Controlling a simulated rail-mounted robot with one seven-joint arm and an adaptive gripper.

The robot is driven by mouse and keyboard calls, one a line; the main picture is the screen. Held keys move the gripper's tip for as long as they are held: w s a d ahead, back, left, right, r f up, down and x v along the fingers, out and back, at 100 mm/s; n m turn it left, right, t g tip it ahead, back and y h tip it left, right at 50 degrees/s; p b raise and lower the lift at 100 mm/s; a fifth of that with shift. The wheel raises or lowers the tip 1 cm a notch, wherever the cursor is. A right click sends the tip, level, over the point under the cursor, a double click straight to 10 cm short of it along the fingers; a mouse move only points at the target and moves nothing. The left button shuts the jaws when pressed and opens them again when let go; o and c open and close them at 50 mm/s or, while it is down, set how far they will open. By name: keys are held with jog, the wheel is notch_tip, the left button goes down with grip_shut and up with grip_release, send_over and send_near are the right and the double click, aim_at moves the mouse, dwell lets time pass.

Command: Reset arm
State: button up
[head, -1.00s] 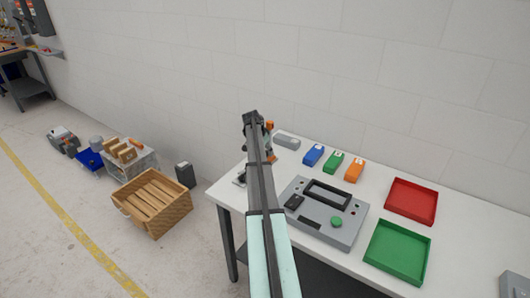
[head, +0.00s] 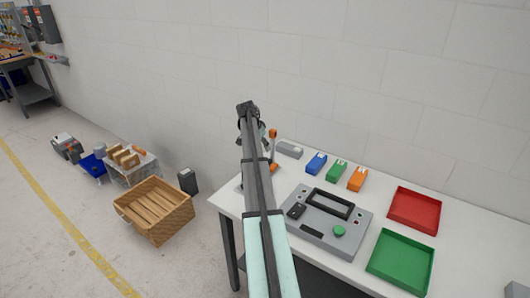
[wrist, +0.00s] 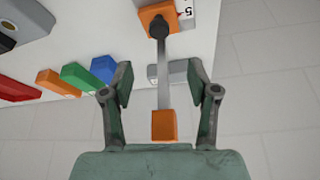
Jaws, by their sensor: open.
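My gripper (wrist: 158,85) is open, its two fingers spread wide in the wrist view with nothing held. An upright post with an orange top block (wrist: 164,126) and an orange base (wrist: 158,18) shows between the fingers in that view. I cannot tell how far the fingers are from it. In the head view my arm reaches up over the table's left end, and it hides most of my gripper. The post's orange top (head: 273,133) shows just right of the arm.
The white table (head: 473,247) holds a grey press device (head: 318,238), a red tray (head: 415,209), a green tray (head: 401,262), and blue (head: 316,164), green (head: 337,170) and orange (head: 357,179) blocks. A grey block (head: 289,149) lies near the wall. A wooden crate (head: 153,211) stands on the floor.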

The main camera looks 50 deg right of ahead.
jog(key=shift+v, duration=0.85)
jog(key=w+a+f+n+y, duration=0.1)
jog(key=a+f+n, duration=0.3)
jog(key=a, duration=0.7)
jog(key=w+a+f+n+t, duration=0.1)
jog(key=a+f, duration=0.4)
jog(key=a, duration=0.5)
jog(key=w+a+f+n+y, duration=0.1)
jog(key=a+f+n, duration=0.3)
jog(key=a, duration=0.7)
jog(key=s+a+f+n+y, duration=0.1)
jog(key=s+a+f+n, duration=0.4)
jog(key=a, duration=0.7)
jog(key=s+a+f+n+y, duration=0.1)
jog(key=s+a+f+n, duration=0.1)
jog(key=s+a, duration=0.7)
jog(key=s+a+f+n+y, duration=0.1)
jog(key=s+a+f+n, duration=0.25)
jog(key=a, duration=1.05)
jog(key=s+f+g+b, duration=0.1)
jog(key=s+f+g, duration=0.2)
jog(key=s+f, duration=0.8)
jog(key=s+f+g+b, duration=0.2)
jog(key=s+f+g, duration=0.2)
jog(key=s+f, duration=0.7)
jog(key=s, duration=0.8)
jog(key=shift+a+f+b, duration=0.2)
jog(key=shift+f+b, duration=0.1)
jog(key=shift+f, duration=0.1)
jog(key=shift+s, duration=0.1)
